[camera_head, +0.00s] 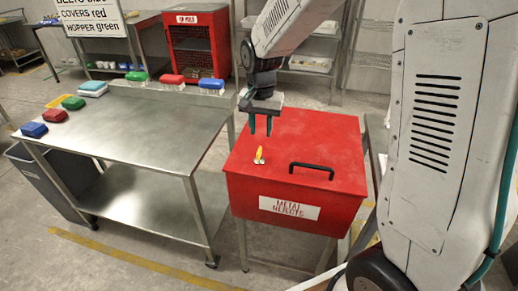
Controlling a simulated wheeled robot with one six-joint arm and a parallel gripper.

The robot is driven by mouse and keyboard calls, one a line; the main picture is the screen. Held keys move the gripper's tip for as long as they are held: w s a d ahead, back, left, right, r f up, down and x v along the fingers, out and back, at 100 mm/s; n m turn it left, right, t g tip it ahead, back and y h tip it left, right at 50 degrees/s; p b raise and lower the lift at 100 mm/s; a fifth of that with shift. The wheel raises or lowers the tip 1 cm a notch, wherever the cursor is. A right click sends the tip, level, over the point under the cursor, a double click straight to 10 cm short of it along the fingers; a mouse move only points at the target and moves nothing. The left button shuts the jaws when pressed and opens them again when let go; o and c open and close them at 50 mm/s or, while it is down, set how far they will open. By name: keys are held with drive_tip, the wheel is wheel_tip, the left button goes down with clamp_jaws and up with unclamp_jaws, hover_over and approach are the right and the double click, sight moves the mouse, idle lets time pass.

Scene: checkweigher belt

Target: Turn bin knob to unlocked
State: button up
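The red bin (270,190) with a "METAL REJECTS" label (289,208) stands in the middle, its lid closed. A small yellow knob (259,154) with whitish marks at its base sits on the left part of the lid. It points roughly toward the back of the lid; its lock state cannot be read. A black handle (311,170) is on the lid to the right of the knob. My gripper (260,133) hangs fingers down above and just behind the knob. Its two dark fingers are apart, with nothing between them.
A steel table (140,130) stands left of the bin, with blue, green and red brushes or blocks along its edges. A grey waste bin (50,175) is under its left side. A red cabinet (197,45) and shelves stand behind. The lid around the knob is clear.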

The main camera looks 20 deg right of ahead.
sight(259, 150)
drive_tip(key=shift+w+a+f, duration=0.1)
drive_tip(key=shift+w+f, duration=0.1)
drive_tip(key=shift+f, duration=0.25)
drive_tip(key=shift+w+f, duration=0.15)
drive_tip(key=shift+f, duration=0.3)
wheel_tip(259, 150, down, 7)
drive_tip(key=shift+r, duration=0.1)
clamp_jaws()
